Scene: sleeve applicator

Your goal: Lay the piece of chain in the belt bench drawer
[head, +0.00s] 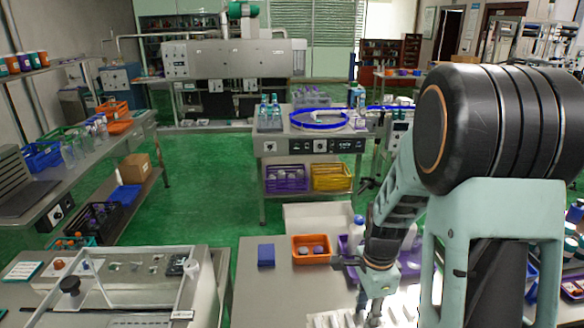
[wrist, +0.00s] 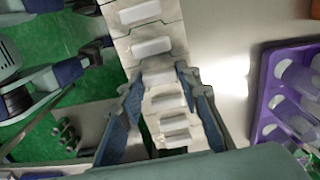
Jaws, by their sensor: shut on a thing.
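The piece of chain (wrist: 145,45) is a pale strip of flat links with raised white blocks. It runs from the top of the wrist view down between the fingers. My gripper (wrist: 163,84) is shut on it, with one blue-grey finger along each side. In the head view my gripper (head: 374,308) points down at the near table, and pale chain links (head: 338,319) show beside it at the bottom edge. A pale, open-topped box shape (head: 318,214) stands at the table's far edge; I cannot tell whether it is the belt bench drawer.
On the near table (head: 258,295) are a blue box (head: 266,255) and an orange bin (head: 312,258). A purple tray (wrist: 262,112) with clear containers lies right of the chain in the wrist view. Green floor (head: 215,185) is open beyond the table.

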